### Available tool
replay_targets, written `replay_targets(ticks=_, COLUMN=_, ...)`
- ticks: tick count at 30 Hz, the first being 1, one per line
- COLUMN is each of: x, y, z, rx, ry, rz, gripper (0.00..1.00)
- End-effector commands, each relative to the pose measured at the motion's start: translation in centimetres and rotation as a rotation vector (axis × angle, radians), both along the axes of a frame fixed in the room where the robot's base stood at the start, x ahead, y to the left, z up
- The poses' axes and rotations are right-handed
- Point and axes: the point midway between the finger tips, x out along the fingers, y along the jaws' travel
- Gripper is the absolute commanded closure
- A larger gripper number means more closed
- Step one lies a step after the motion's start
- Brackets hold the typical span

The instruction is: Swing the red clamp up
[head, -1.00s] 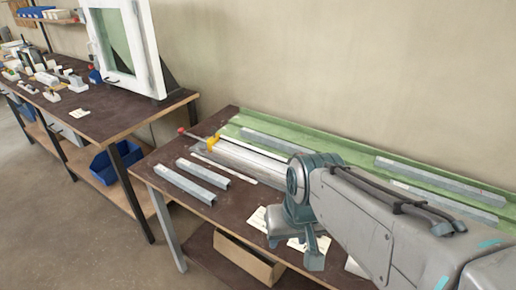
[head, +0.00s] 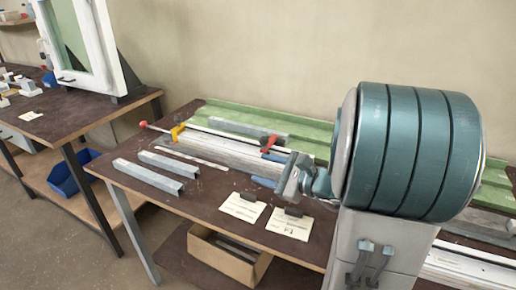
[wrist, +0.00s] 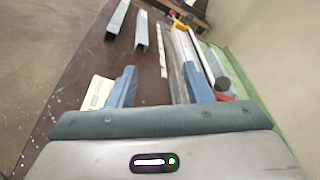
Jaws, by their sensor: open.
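The red clamp (head: 268,144) sits on the profile bench, toward its rear side, in the head view. It also shows in the wrist view (wrist: 224,97), with a dark knob beside it, just right of my right-hand finger. My gripper (head: 267,170) is open, low over the bench, its blue fingers pointing left along it. In the wrist view my gripper (wrist: 159,75) has nothing held between its fingers. The clamp lies outside the finger gap; I cannot tell whether the finger touches it. The clamp's base is partly hidden.
A yellow clamp (head: 178,133) and a rod with a red knob (head: 143,125) are at the bench's left end. Grey profiles (head: 148,178) lie at the front left. Paper sheets (head: 243,206) lie near the front edge. A cardboard box (head: 226,256) is below.

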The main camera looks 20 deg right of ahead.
Motion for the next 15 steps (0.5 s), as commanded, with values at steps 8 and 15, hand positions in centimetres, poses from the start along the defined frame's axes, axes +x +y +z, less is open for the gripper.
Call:
replay_targets(ticks=8, x=2.0, y=-8.2, z=-1.8, rx=0.169, ry=-0.071, rz=-0.292, gripper=0.54)
replay_targets(ticks=15, x=3.6, y=-8.7, z=-1.7, rx=0.188, ry=-0.084, rz=-0.327, gripper=0.54)
